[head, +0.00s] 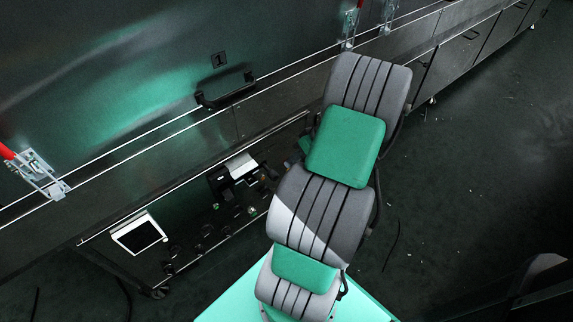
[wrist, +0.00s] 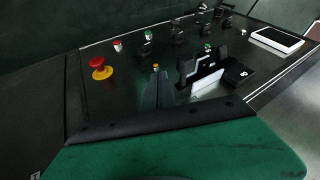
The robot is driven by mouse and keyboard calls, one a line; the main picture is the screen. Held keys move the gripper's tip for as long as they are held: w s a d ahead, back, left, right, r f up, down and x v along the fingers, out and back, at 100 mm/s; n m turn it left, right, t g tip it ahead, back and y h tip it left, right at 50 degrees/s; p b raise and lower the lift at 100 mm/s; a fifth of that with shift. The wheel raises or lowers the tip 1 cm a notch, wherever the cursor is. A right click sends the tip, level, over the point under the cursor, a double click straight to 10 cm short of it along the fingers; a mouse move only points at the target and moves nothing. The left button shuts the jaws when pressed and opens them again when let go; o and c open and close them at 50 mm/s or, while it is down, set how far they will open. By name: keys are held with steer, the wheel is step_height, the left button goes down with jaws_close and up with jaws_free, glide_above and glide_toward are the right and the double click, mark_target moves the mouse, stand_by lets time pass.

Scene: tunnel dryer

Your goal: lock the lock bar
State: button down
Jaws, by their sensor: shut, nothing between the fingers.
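I cannot tell for certain which part is the lock bar. A black upright bracket with a white flat piece (wrist: 207,82) stands on the dark control panel (wrist: 118,98) in the wrist view, beside a small black block (wrist: 238,73). In the head view the white piece (head: 241,166) shows too, partly among dark parts. My gripper (wrist: 157,78) seems to be the dark wedge left of the bracket, low over the panel. It is shut and empty. It looks apart from the bracket, though contact is hard to judge.
A red emergency button (wrist: 101,68), several small buttons and a white-framed screen (head: 139,233) are on the panel. Behind it is a dark door with a black handle (head: 226,88) and red-handled clamps (head: 37,173). The floor at right (head: 470,170) is clear.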

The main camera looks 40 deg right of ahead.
steer(key=p+v, duration=0.2)
steer(key=v, duration=0.8)
steer(key=shift+d+p, duration=0.35)
steer(key=shift+p, duration=0.05)
steer(key=shift+r, duration=0.15)
